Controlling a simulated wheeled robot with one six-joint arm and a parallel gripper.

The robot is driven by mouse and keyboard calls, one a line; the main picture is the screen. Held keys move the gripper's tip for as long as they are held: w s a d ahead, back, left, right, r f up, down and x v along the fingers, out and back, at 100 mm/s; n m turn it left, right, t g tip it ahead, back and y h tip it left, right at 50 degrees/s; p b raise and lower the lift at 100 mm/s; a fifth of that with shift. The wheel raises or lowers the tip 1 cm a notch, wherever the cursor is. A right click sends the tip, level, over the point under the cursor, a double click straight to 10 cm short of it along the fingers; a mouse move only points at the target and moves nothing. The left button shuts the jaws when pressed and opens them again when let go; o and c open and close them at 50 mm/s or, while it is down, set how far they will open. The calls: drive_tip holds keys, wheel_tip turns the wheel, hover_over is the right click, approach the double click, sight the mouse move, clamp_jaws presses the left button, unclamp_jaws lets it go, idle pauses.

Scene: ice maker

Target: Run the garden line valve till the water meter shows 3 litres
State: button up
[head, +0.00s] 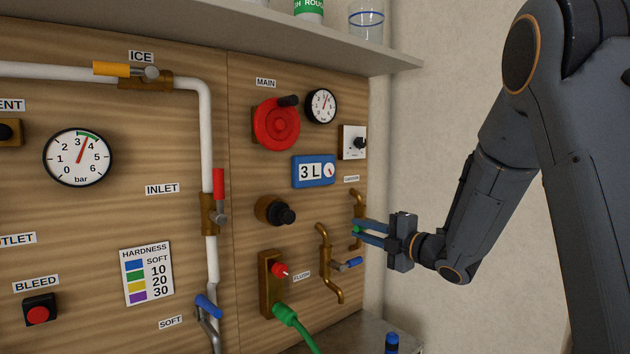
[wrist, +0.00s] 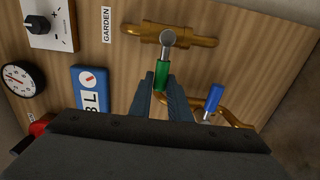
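The garden line valve is a brass valve body (wrist: 150,33) on a bent brass pipe (head: 356,200), with a green handle (wrist: 161,75). In the wrist view the handle stands crosswise to the pipe. My gripper (head: 357,231) is at this handle, with one finger on each side of it; I cannot tell whether they press on it. Only a little of the green handle (head: 356,229) shows between the fingers in the head view. The blue water meter (head: 314,171) reads 3 L; it is partly hidden behind my gripper in the wrist view (wrist: 90,85).
A second brass pipe (head: 323,250) with a blue handle (head: 349,264) is close beside the garden valve. A red button (head: 279,269) with a green hose (head: 285,314) is lower left. A white dial box (head: 352,142) is above. A shelf (head: 340,45) juts out overhead.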

drive_tip(key=o, duration=0.3)
drive_tip(key=shift+a+r, duration=0.2)
drive_tip(key=shift+r, duration=0.05)
drive_tip(key=shift+o, duration=0.2)
drive_tip(key=shift+s+d, duration=0.1)
drive_tip(key=v, duration=0.7)
drive_tip(key=shift+p, duration=0.3)
